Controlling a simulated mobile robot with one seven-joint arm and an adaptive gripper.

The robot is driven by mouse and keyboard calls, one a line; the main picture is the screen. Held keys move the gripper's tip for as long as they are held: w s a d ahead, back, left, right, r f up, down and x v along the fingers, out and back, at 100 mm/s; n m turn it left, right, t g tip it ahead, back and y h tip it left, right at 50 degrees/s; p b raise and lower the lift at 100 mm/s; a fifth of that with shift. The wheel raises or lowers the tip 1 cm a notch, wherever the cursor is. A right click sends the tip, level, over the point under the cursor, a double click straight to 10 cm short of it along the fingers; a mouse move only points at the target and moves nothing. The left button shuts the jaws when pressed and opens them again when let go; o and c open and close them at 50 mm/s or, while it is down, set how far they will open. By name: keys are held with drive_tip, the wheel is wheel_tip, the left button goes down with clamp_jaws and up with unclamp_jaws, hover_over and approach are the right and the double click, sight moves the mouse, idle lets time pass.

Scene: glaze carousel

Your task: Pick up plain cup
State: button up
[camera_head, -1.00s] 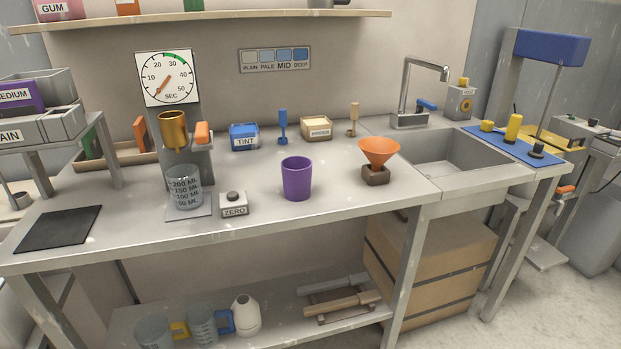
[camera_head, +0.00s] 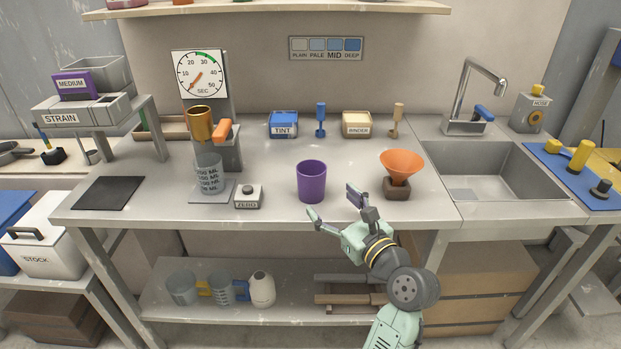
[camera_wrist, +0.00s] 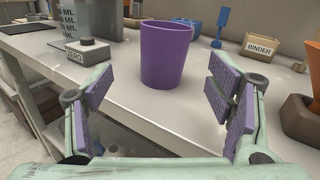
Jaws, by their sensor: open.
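A purple cup (camera_head: 311,182) stands upright near the front edge of the table, right of the ZERO box. No cup in view bears the word plain. The purple cup also shows in the wrist view (camera_wrist: 165,55), ahead of and between my fingers. My gripper (camera_head: 334,204) is open and empty, in front of the purple cup at the table's front edge and apart from it. In the wrist view my open fingers (camera_wrist: 155,105) are spread wider than the cup.
An orange funnel (camera_head: 402,165) on a brown block stands right of the cup. The ZERO box (camera_head: 248,197) and a clear measuring beaker (camera_head: 209,174) stand to the left. TINT (camera_head: 284,124) and BINDER (camera_head: 357,124) boxes sit behind. The table around the cup is clear.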

sight(319, 187)
drive_tip(key=shift+m, duration=0.4)
drive_tip(key=x, duration=0.4)
drive_tip(key=shift+w+f+p, duration=0.3)
drive_tip(key=shift+p, duration=0.1)
drive_tip(key=shift+p+x, duration=0.75)
drive_tip(key=shift+x, duration=2.05)
drive_tip(key=shift+d, duration=0.2)
drive_tip(key=c, duration=1.2)
